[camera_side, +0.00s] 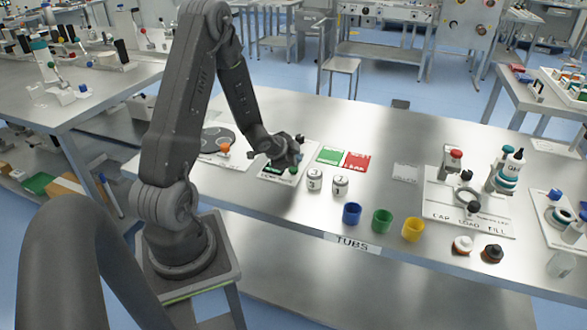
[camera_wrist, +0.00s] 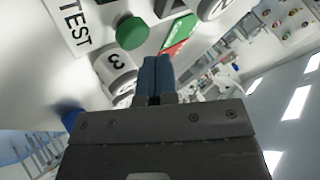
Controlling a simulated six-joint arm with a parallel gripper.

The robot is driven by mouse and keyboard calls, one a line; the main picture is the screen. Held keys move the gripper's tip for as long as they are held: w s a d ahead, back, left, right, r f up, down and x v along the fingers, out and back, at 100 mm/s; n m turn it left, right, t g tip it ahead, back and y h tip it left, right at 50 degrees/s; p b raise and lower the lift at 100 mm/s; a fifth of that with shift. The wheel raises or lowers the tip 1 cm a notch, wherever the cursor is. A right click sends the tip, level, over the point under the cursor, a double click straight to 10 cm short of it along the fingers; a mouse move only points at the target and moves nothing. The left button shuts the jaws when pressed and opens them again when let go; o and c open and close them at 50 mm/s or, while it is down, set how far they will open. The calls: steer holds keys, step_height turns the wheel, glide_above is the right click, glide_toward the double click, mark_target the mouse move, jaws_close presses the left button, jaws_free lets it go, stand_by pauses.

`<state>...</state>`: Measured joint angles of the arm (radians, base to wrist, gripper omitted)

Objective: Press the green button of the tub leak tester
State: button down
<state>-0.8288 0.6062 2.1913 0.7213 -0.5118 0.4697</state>
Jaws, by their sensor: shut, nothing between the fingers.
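The green button (camera_wrist: 132,32) is a round green cap on the white tub leak tester, beside a "TEST" label (camera_wrist: 75,22) in the wrist view. In the side view the tester (camera_side: 270,179) lies on the steel table, largely covered by my gripper (camera_side: 294,164). My gripper's blue-grey fingers (camera_wrist: 156,62) are shut together and hold nothing. In the wrist view their tips appear just below and right of the button, with a visible gap in the picture. I cannot tell the height between them.
White tubs (camera_side: 315,179) and (camera_side: 340,185) stand right of the tester. A green card (camera_side: 330,156) and a red card (camera_side: 357,161) lie behind them. Blue (camera_side: 352,214), green (camera_side: 382,221) and yellow (camera_side: 413,229) cups stand near the front edge. A cap fill station (camera_side: 440,205) is farther right.

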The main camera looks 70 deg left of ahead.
steer(key=shift+f, duration=0.1)
stand_by(0.5)
steer(key=shift+f, duration=0.35)
steer(key=shift+f, duration=0.55)
stand_by(0.9)
steer(key=shift+r, duration=1)
steer(key=shift+r, duration=2.5)
